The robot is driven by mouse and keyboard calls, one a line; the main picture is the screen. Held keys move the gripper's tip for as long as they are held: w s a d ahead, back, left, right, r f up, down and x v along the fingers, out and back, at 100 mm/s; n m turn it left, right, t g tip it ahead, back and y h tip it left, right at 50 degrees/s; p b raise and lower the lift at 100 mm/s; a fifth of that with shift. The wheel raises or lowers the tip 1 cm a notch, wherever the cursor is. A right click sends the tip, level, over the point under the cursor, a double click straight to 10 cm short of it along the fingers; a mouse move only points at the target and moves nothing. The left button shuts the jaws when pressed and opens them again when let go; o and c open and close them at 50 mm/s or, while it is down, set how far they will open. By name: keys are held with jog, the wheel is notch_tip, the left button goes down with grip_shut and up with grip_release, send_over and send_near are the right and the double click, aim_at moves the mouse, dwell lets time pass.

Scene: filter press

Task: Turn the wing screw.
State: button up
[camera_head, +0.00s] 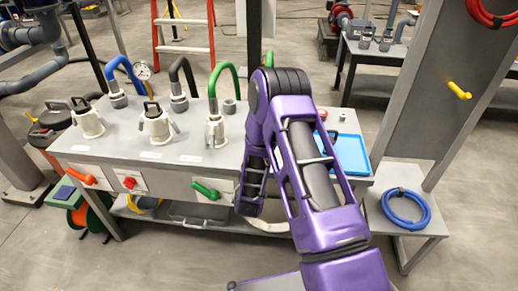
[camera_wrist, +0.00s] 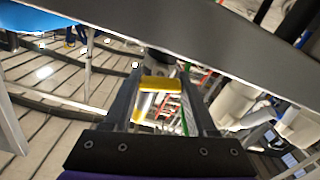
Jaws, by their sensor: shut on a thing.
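In the wrist view, my gripper (camera_wrist: 162,78) has its two dark fingers on either side of a yellow piece (camera_wrist: 160,84), which looks like the wing screw. It is shut on this piece. A dark round part shows just beyond it, close under a broad grey edge. In the camera_head view, my purple arm reaches down at the front of the grey bench (camera_head: 190,160). My gripper and the wing screw are hidden there.
The bench carries white couplings with blue, black and green hoses, and a blue tray (camera_head: 350,153). Orange, red and green handles (camera_head: 205,190) line its front. A grey post with a yellow lever (camera_head: 459,90) and a coiled blue hose (camera_head: 405,207) stand right.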

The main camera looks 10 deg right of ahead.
dwell(0.3)
jog(key=o, duration=1.4)
jog(key=shift+c, duration=0.2)
jog(key=shift+s, duration=0.1)
jog(key=v, duration=1.7)
jog(key=shift+s, duration=0.15)
